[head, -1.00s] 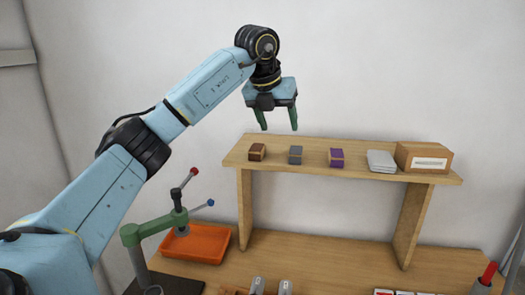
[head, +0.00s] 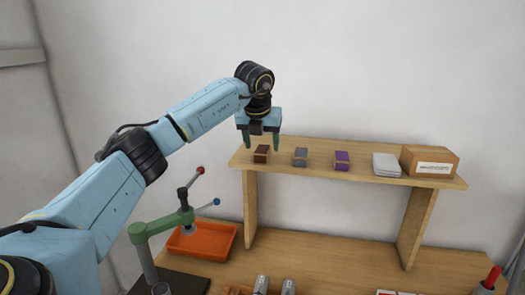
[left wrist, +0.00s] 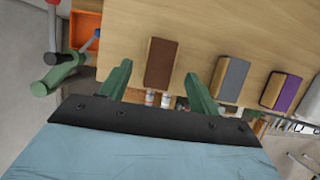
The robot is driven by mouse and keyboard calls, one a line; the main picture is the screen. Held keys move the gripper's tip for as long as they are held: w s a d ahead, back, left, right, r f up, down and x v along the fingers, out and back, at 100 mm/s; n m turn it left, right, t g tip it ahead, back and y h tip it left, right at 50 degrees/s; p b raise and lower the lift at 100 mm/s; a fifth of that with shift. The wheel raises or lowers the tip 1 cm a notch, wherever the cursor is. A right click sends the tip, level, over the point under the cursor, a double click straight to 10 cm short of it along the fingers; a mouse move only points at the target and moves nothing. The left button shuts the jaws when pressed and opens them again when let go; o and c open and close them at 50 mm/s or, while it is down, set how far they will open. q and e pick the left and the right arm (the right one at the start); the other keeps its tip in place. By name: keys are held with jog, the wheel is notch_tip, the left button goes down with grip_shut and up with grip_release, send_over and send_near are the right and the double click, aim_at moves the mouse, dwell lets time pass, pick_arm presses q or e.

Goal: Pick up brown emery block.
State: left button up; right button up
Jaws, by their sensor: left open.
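The brown emery block (head: 262,153) sits at the left end of the raised wooden shelf. My left gripper (head: 262,146) is open and points down just above it. In the left wrist view the brown block (left wrist: 161,64) lies ahead of the gap between the green fingers of my left gripper (left wrist: 158,82). The fingers are on either side of its line and do not touch it. My right gripper is in neither view.
A grey block (head: 300,157) and a purple block (head: 341,160) stand to the right on the shelf (head: 390,178). Beyond are a white stack (head: 386,165) and a cardboard box (head: 430,161). A green press (head: 165,228) and orange tray (head: 205,240) are below left.

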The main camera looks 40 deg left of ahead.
aim_at(262, 150)
pick_arm(q)
jog(key=shift+x, duration=1.4)
jog(key=shift+r, duration=0.1)
jog(key=c, duration=1.1)
jog(key=shift+r, duration=0.15)
notch_tip(262, 150, up, 8)
jog(key=shift+r+b, duration=0.2)
jog(key=shift+b, duration=0.35)
jog(key=shift+r, duration=0.7)
